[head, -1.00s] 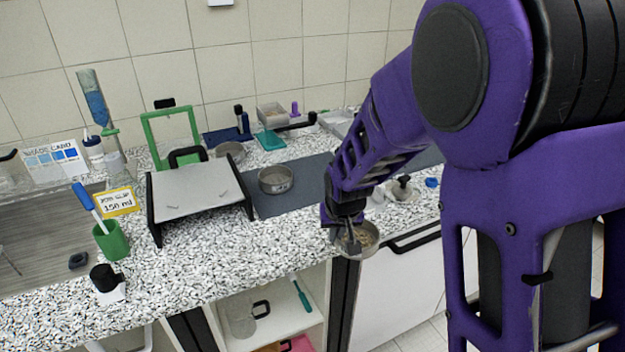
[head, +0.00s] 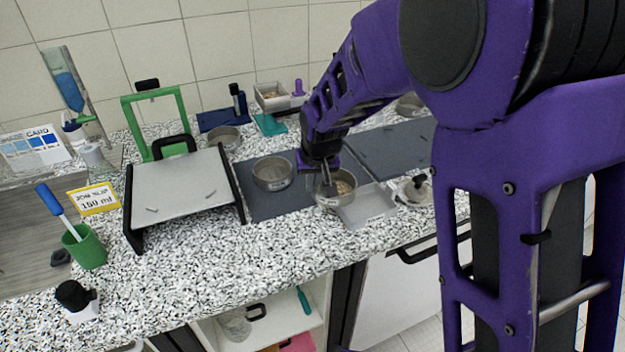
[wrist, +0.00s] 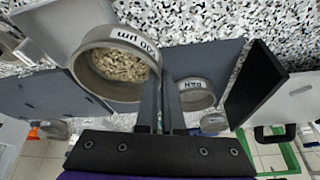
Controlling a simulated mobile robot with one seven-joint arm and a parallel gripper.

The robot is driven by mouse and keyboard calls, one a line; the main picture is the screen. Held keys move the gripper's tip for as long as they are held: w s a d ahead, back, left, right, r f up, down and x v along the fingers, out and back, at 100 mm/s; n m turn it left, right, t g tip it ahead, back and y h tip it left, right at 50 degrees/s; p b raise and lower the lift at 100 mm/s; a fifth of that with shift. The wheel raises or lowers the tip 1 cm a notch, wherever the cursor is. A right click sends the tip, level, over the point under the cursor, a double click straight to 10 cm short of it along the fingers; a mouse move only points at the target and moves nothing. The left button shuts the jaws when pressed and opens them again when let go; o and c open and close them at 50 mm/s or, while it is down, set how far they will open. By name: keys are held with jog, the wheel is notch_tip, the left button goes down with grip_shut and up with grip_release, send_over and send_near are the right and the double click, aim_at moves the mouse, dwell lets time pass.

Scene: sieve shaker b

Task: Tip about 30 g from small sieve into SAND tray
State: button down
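My gripper (head: 326,180) is shut on the wall of a small round metal sieve (head: 322,201) and holds it above the counter. In the wrist view my gripper (wrist: 160,105) pinches the rim of the sieve (wrist: 95,82), which has pale coarse grains inside and a label ending in "µm". The sieve looks roughly level. A shallow, clear tray (head: 370,208) lies just right of and below the sieve in the head view; its label is too small to read, so I cannot tell if it is the SAND tray. It also shows in the wrist view (wrist: 62,25).
A round pan (head: 272,175) stands on the dark mat (head: 250,203) left of the sieve; it reads "PAN" in the wrist view. A sloped grey stand (head: 180,188) is further left.

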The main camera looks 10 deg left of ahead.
jog(key=shift+w+d+r+y, duration=0.2)
jog(key=shift+d+r+y, duration=0.4)
jog(key=shift+d+y, duration=0.25)
jog(key=shift+d+m+b, duration=0.1)
jog(key=shift+m+b, duration=0.2)
jog(key=shift+w+d+r+m+g+y+b, duration=0.2)
jog(key=shift+d+r+y+b, duration=0.75)
jog(key=shift+b, duration=1)
jog(key=shift+w+d+r+m+g+y+b, duration=0.1)
jog(key=shift+d+r+m+g+y+b, duration=0.3)
jog(key=shift+y+b, duration=1.2)
jog(key=shift+d+f+b, duration=0.15)
jog(key=shift+b, duration=0.3)
jog(key=shift+w+d+r+y+b, duration=0.15)
jog(key=shift+d+r+y+b, duration=0.25)
jog(key=shift+d+y+b, duration=0.3)
jog(key=shift+w+d+r+m+y, duration=0.1)
jog(key=shift+d+r+m+y, duration=0.1)
jog(key=shift+d+y, duration=0.3)
jog(key=shift+w+d+r+m+y, duration=0.1)
jog(key=shift+d+m+y, duration=0.1)
jog(key=shift+y, duration=0.5)
jog(key=shift+a, duration=0.1)
jog(key=shift+d+r+b, duration=0.15)
jog(key=shift+d+b, duration=0.1)
jog(key=shift+b, duration=0.5)
